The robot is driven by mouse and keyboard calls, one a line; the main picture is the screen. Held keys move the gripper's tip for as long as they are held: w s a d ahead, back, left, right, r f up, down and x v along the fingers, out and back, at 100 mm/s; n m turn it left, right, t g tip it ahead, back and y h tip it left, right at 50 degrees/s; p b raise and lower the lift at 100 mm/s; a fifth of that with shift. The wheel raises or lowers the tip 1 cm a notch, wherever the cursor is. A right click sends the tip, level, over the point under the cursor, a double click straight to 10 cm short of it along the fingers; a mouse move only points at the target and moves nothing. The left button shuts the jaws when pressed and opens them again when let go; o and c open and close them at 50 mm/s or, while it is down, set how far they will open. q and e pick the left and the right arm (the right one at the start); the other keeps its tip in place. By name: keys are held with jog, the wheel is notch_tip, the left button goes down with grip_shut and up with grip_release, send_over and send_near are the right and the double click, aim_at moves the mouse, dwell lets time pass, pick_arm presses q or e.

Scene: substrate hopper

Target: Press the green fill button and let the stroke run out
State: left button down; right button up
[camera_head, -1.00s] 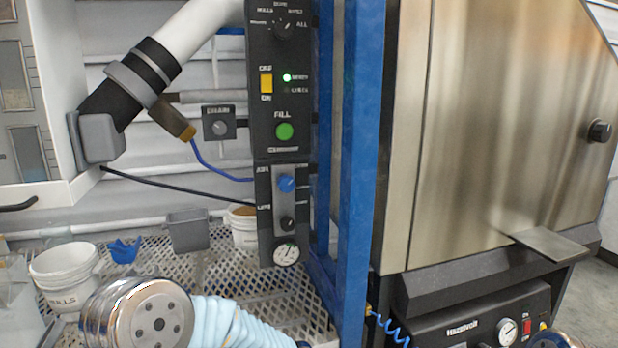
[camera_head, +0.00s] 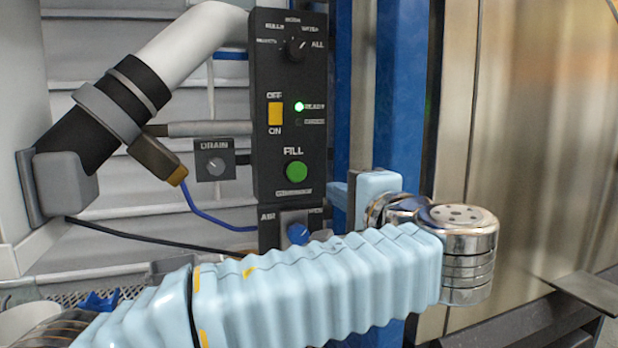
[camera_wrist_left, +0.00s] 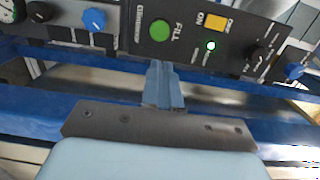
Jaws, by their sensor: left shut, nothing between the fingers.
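The green fill button (camera_head: 296,172) sits low on the black control panel (camera_head: 264,75), under the FILL label. It also shows in the left wrist view (camera_wrist_left: 160,30), just beyond the fingertips. My left gripper (camera_head: 337,196) is to the right of the panel, pointing toward it, with its arm crossing the foreground. In the left wrist view its blue fingers (camera_wrist_left: 161,68) are shut and empty, a little short of the button in the picture; I see no contact. The green READY lamp (camera_head: 299,106) is lit, and the lamp below it is dark. My right gripper is out of view.
A yellow OFF/ON switch (camera_head: 275,114) and a selector knob (camera_head: 296,47) are above the button. A blue knob (camera_head: 298,234) is below. The DRAIN box (camera_head: 215,160) is at left. Blue frame posts (camera_head: 400,95) stand behind the gripper.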

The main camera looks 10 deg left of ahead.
aim_at(299, 172)
pick_arm(q)
jog(key=shift+w, duration=0.1)
jog(key=p+x, duration=0.1)
jog(key=x, duration=1.3)
jog(key=shift+f, duration=0.1)
